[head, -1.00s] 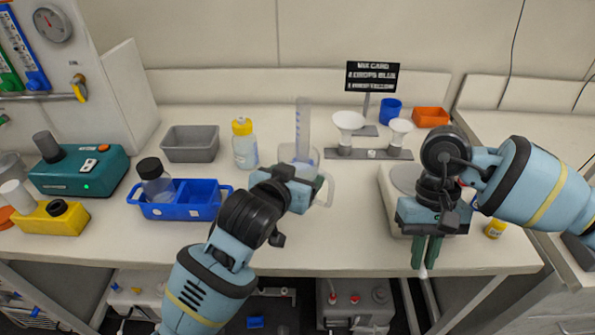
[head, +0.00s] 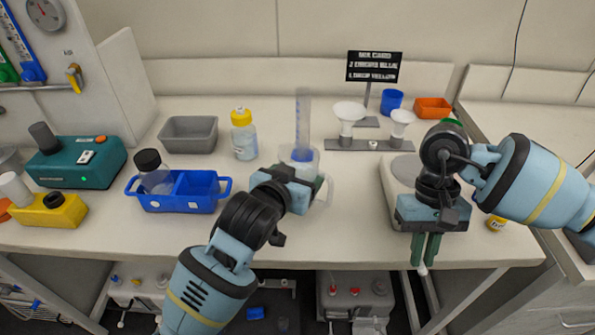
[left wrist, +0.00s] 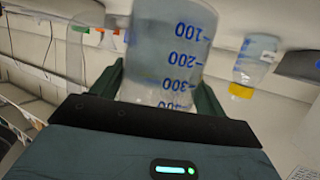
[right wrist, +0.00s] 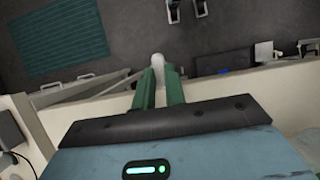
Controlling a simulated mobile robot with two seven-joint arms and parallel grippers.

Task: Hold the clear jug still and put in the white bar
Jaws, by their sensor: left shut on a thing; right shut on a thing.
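The clear jug (head: 301,158) stands upright on the bench with its handle to the right. Blue volume marks show on it, upside down, in the left wrist view (left wrist: 165,60). My left gripper (head: 300,178) is shut on the jug, its green fingers on both sides. The white bar (head: 423,270) is at the tips of my right gripper (head: 424,258), which points down in front of the bench edge. In the right wrist view the bar (right wrist: 158,61) sticks out past the shut green fingers. The bar is well to the right of the jug and apart from it.
A measuring cylinder (head: 302,115) stands just behind the jug. A yellow-capped bottle (head: 244,138) and a blue caddy (head: 184,205) are to the left. Funnels on a grey stand (head: 365,144) are behind right. A pale round-topped device (head: 392,185) sits beside my right gripper.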

